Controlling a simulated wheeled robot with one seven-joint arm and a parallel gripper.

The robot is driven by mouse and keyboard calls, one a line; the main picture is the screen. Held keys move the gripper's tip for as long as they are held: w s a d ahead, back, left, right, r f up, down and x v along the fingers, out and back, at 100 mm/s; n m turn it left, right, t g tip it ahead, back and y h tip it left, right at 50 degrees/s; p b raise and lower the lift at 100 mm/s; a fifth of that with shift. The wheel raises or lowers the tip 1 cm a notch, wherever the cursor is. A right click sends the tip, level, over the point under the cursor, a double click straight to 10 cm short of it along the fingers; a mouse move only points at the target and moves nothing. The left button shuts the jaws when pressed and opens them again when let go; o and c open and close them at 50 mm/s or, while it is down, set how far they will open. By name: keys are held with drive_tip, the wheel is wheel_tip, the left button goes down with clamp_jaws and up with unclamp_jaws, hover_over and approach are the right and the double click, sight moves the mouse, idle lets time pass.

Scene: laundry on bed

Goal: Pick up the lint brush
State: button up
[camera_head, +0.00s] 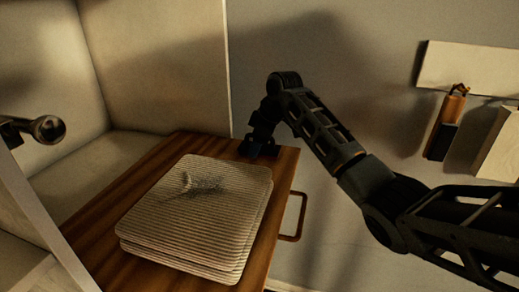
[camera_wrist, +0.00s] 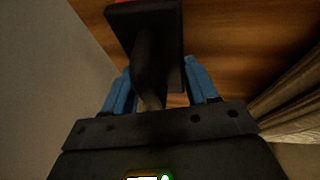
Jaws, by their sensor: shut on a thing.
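The lint brush (camera_wrist: 150,45) shows in the wrist view as a dark piece with a wide rectangular head and a narrower handle, with a bit of red at the top edge. My gripper (camera_wrist: 157,68) has its two blue fingers on either side of the handle and is shut on it. In the head view my gripper (camera_head: 262,138) is at the far right corner of the wooden top (camera_head: 95,245), beyond the folded cloths. There the brush is a small dark shape, hard to tell from the gripper. I cannot tell whether it touches the wood.
A stack of striped folded cloths (camera_head: 200,215) lies on the wooden top, close to my gripper. A brown handle (camera_head: 300,217) sticks out on the right side. An orange and black item (camera_head: 447,122) is at the wall on the right, by a pale board (camera_head: 465,68).

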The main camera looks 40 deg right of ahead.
drive_tip(key=shift+r, duration=0.5)
wheel_tip(320, 180, up, 3)
drive_tip(key=shift+r+b, duration=0.1)
drive_tip(key=shift+b, duration=0.45)
drive_tip(key=s+d+r+b, duration=0.1)
drive_tip(key=s+d+r, duration=0.6)
drive_tip(key=s+d, duration=0.1)
drive_tip(key=shift+d+b, duration=0.25)
drive_tip(key=shift+b, duration=0.15)
